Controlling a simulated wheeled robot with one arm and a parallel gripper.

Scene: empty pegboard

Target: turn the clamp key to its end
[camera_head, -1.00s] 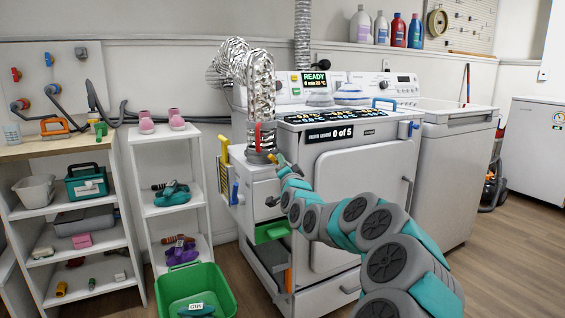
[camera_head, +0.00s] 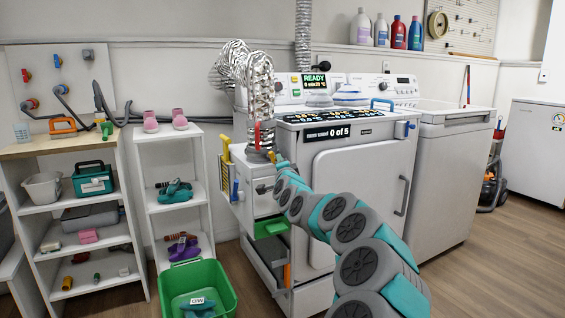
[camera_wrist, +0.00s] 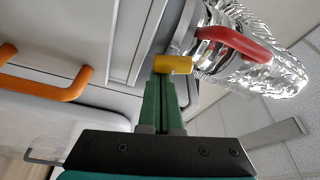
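The clamp key looks like a short yellow bar (camera_wrist: 173,64) in the wrist view, beside the ring at the foil duct's end. A small yellow end (camera_head: 272,157) shows in the head view, just below the duct. My gripper (camera_wrist: 163,80) points up the wrist view, its green fingers close together. The yellow bar lies crosswise at the fingertips and is wider than both. The fingertips seem to touch it, but I cannot tell if they pinch any part of it. In the head view my gripper (camera_head: 279,163) is small and its fingers are unclear.
A red lever (camera_wrist: 237,42) sits on the clamp ring beside the bar; it also shows in the head view (camera_head: 257,134). The foil duct (camera_head: 259,88) rises above. An orange handle (camera_wrist: 76,82) is at left in the wrist view. The white machine (camera_head: 350,180) stands behind my arm.

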